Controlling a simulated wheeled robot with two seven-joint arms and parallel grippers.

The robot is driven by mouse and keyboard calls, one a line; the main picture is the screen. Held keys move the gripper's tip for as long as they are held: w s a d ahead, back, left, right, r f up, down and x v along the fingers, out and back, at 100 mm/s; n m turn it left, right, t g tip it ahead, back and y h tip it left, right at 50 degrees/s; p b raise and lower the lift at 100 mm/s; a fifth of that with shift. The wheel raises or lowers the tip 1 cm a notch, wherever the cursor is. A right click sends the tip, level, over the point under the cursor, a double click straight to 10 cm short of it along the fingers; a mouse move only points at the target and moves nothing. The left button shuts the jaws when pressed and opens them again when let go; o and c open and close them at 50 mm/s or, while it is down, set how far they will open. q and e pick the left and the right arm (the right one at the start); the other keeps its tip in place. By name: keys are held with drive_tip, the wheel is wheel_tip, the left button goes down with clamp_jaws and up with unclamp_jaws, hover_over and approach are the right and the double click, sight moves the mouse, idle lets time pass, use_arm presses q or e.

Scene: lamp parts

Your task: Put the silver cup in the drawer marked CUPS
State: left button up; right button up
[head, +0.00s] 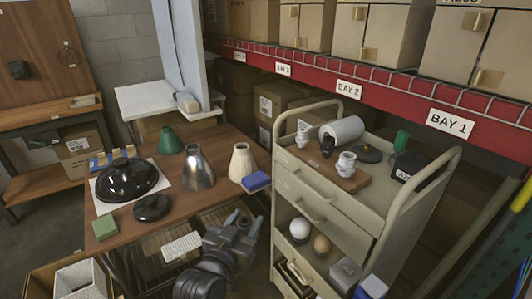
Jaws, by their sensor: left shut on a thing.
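A shiny silver cone-shaped cup (198,170) stands wide end down on the brown table, between a green cone and a cream ribbed cone. My left gripper (244,220) is dark grey and reaches up from the bottom, at the table's front right corner beside the cart. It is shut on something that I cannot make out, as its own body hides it. The cup is apart from it, farther back. I cannot read the word CUPS on either. My right gripper is not in view.
The table also holds a black dome (128,180), a black disc (151,208), a green block (105,227) and a blue block (257,182). The cart top (345,200) carries white and dark lamp parts. A red shelf beam (370,90) runs above.

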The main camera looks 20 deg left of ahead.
use_arm(q)
drive_tip(key=shift+a, duration=0.1)
drive_tip(key=shift+w+a+f+b, duration=0.2)
drive_tip(key=shift+a+f+b, duration=0.05)
drive_tip(key=shift+b, duration=0.05)
drive_tip(key=w+a+f+n+y+b, duration=0.1)
drive_tip(key=w+a+y+b, duration=0.1)
drive_tip(key=a, duration=0.5)
drive_tip(key=w+a+f+n+y+b, duration=0.2)
drive_tip(key=w+a+b, duration=0.1)
drive_tip(key=a, duration=0.5)
drive_tip(key=w+a+f+n+g+y+b, duration=0.1)
drive_tip(key=w+a+f+y+b, duration=0.1)
drive_tip(key=a, duration=0.5)
drive_tip(key=shift+w+a+y+b, duration=0.35)
drive_tip(key=shift+w+b, duration=0.45)
drive_tip(key=shift+b, duration=0.4)
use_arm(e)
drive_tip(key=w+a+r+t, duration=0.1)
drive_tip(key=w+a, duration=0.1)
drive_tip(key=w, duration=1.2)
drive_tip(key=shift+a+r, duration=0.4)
use_arm(q)
drive_tip(key=shift+f, duration=0.1)
